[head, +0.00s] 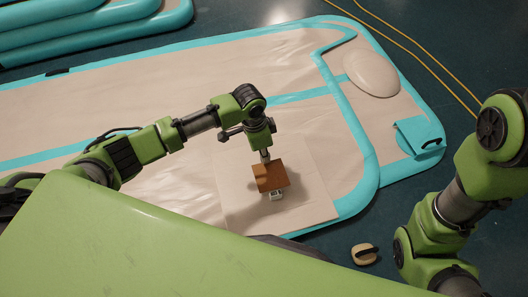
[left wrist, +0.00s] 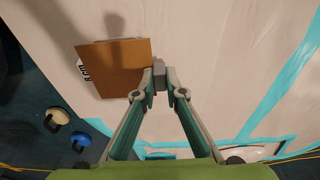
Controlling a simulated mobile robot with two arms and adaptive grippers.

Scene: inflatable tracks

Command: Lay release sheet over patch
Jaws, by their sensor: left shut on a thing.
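My left gripper (head: 266,160) is shut on the edge of a small brown square sheet (head: 271,177), taken to be the release sheet. In the left wrist view the sheet (left wrist: 115,68) lies left of the fingertips (left wrist: 160,76), with a small grey block between them. A large pale square (head: 235,205), likely the patch, lies flat on the beige track under the sheet. A small white object with dark lettering (head: 275,196) shows partly from beneath the sheet; its label also shows in the left wrist view (left wrist: 84,71). The gap between sheet and pale square is unclear.
A pale domed pad (head: 371,74) and a teal flap (head: 420,137) are at the track's right end. A tan tool with a dark handle (head: 364,255) stands on the floor. Yellow cables (head: 430,67) run at upper right. Other tracks (head: 90,25) are at upper left.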

